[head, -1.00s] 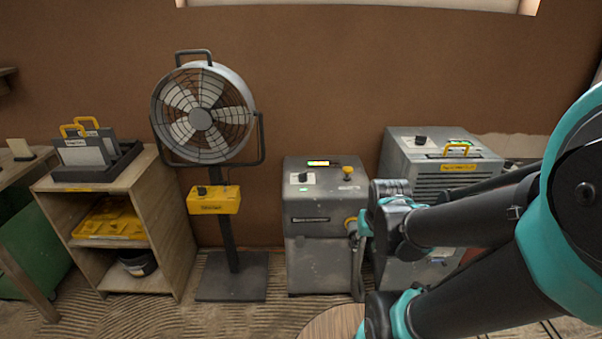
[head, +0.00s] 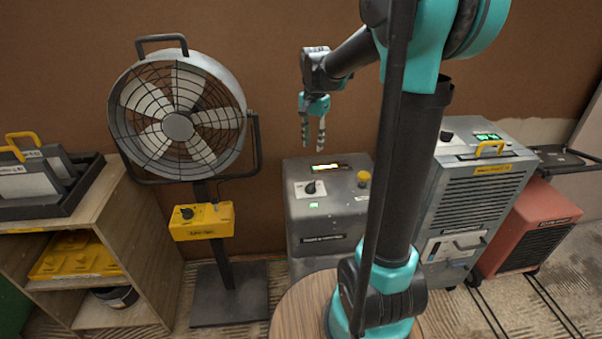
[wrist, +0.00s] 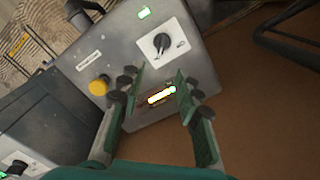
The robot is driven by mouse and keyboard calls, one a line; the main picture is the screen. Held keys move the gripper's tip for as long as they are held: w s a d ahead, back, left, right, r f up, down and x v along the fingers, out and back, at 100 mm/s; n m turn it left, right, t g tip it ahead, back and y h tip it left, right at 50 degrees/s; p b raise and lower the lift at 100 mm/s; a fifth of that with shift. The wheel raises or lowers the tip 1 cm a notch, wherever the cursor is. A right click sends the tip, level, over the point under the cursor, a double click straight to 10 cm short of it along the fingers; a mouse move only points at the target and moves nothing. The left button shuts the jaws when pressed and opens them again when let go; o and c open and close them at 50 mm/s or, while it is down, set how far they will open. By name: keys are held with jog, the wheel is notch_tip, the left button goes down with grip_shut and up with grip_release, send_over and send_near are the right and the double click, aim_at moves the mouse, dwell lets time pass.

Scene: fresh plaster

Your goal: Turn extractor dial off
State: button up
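A grey metal box (head: 330,222), which seems to be the extractor, stands against the wall. On its top is a black dial (head: 311,187) on a pale plate, with a small green light below it. The dial also shows in the wrist view (wrist: 162,42), unobstructed; its setting is too small to read surely. My gripper (head: 312,142) points down above the back of the box, apart from it. In the wrist view my gripper (wrist: 158,80) is open and empty, its fingers either side of a lit display (wrist: 161,95), with the dial beyond the tips.
A yellow button (wrist: 99,86) is on the same box top. A fan (head: 178,125) with a yellow control box (head: 202,221) stands left. A larger grey unit (head: 475,190) with another dial and a red unit (head: 528,230) stand right. A wooden shelf (head: 140,250) is at far left.

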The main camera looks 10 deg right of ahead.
send_near(311, 183)
notch_tip(311, 183, down, 9)
jog(key=shift+f, duration=0.1)
dwell(0.5)
jog(key=shift+c, duration=0.5)
grip_shut()
